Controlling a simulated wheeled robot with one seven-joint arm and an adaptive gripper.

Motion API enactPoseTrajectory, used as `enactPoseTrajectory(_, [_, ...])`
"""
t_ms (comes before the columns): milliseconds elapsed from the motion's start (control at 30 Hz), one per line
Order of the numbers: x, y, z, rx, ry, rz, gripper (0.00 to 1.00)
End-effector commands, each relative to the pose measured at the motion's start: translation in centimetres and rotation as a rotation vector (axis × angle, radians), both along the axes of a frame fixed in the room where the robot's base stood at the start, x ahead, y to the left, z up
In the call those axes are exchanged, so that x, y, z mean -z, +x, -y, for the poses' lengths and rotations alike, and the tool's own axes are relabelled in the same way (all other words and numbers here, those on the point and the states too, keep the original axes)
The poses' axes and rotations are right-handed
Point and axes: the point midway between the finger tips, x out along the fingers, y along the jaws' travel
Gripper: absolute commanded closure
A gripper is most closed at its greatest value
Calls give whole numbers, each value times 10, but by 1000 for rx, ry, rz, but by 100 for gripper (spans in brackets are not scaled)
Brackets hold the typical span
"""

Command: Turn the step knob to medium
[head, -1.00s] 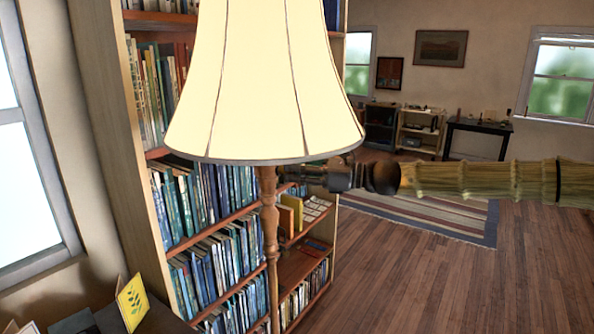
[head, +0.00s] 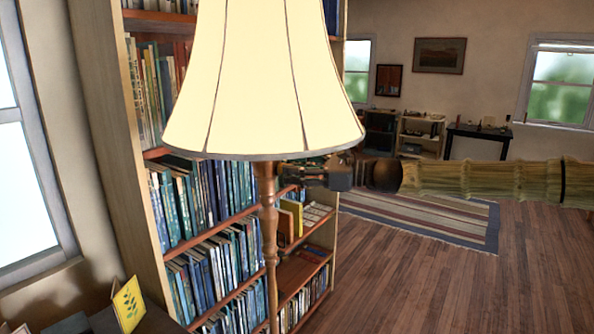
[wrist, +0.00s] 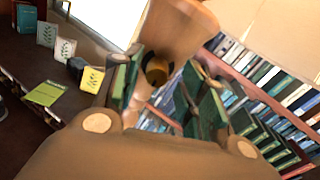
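The floor lamp has a cream shade (head: 262,85) and a turned wooden post (head: 269,235) in the head view. In the wrist view, a small dark round knob with a brass-coloured rim (wrist: 157,70) sits on the wooden lamp stem (wrist: 178,32). My gripper (head: 305,172) reaches in from the right, just under the shade, close to the post. In the wrist view my gripper (wrist: 165,90) is open, with one finger on each side of the knob and gaps visible. I cannot make out the knob's setting or any marks.
A tall bookcase (head: 112,150) full of books stands behind the lamp. A dark surface with small cards, including a yellow one (head: 130,302), is at the lower left beside a window. A striped rug (head: 430,222) and open wooden floor lie to the right.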

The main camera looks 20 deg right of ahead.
Motion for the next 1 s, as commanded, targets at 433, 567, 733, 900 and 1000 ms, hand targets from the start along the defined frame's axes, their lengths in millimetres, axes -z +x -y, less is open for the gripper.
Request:
enactPoseTrajectory(433, [-1,-5,6,-2,-1,2,57])
enactPoseTrajectory(567, [-1,-11,17,0,1,1,57])
enactPoseTrajectory(733, [-1,-20,34,0,1,2,57])
enactPoseTrajectory(900, [-1,-30,49,0,1,3,57])
enactPoseTrajectory(1000, [-1,-35,58,0,1,2,57])
